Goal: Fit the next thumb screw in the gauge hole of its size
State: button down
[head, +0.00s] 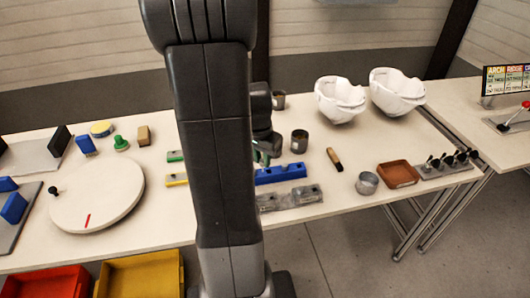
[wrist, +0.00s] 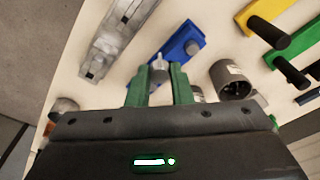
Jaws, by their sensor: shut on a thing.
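My gripper (wrist: 160,82) has green fingers and is shut on a small grey thumb screw (wrist: 158,70) in the wrist view. The screw shows against the end of the blue gauge block (wrist: 180,48); I cannot tell whether it touches the block or is in a hole. A dark round spot (wrist: 193,47) shows on the block's top. In the head view the blue block (head: 281,174) lies right of my arm, with my gripper (head: 262,158) at its left end, mostly hidden by the arm. A grey metal block (head: 290,198) lies in front of it.
A dark cup (head: 299,141), a metal cup (head: 367,182), a brown tray (head: 397,175) and a rack of black-knobbed pieces (head: 445,167) stand to the right. White helmet shells (head: 340,98) are behind.

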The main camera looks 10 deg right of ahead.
jog(key=s+a+f+b, duration=0.3)
jog(key=s+f, duration=0.1)
jog(key=s, duration=0.1)
jog(key=shift+s+b, duration=0.35)
jog(key=shift+b, duration=0.05)
jog(key=shift+a+f, duration=0.1)
dwell(0.6)
jog(key=shift+f+b, duration=0.5)
jog(key=shift+b, duration=0.1)
jog(key=shift+f+b, duration=1.85)
jog(key=shift+f, duration=0.2)
dwell(1.5)
jog(key=c, duration=1.2)
grip_release()
notch_tip(320, 180, up, 14)
jog(key=s+a+p, duration=0.1)
jog(key=shift+p, duration=0.4)
jog(key=shift+f, duration=0.2)
